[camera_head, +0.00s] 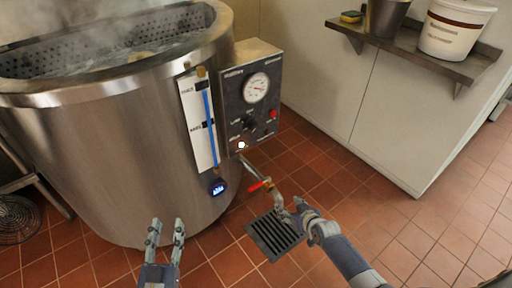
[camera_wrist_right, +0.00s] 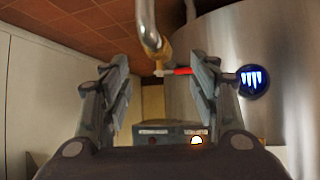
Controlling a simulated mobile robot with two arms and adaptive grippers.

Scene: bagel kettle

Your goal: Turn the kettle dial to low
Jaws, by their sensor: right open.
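The kettle (camera_head: 110,150) is a large steel vessel at the left of the head view. Its grey control box (camera_head: 232,120) carries a round white gauge (camera_head: 256,87) and, below it, the black dial (camera_head: 249,122). The dial's labels are too small to read surely. My left gripper (camera_head: 166,228) is open and empty, low in front of the kettle. My right gripper (camera_head: 291,207) is open and empty, below and right of the box, near the drain valve. In the right wrist view the box (camera_wrist_right: 176,131) shows beyond the open fingers (camera_wrist_right: 160,85); I cannot make out the dial there.
A drain pipe with a red valve handle (camera_head: 260,186) sticks out below the box, over a floor grate (camera_head: 274,235). A wall shelf (camera_head: 415,52) holds buckets. Tiled floor at right is clear.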

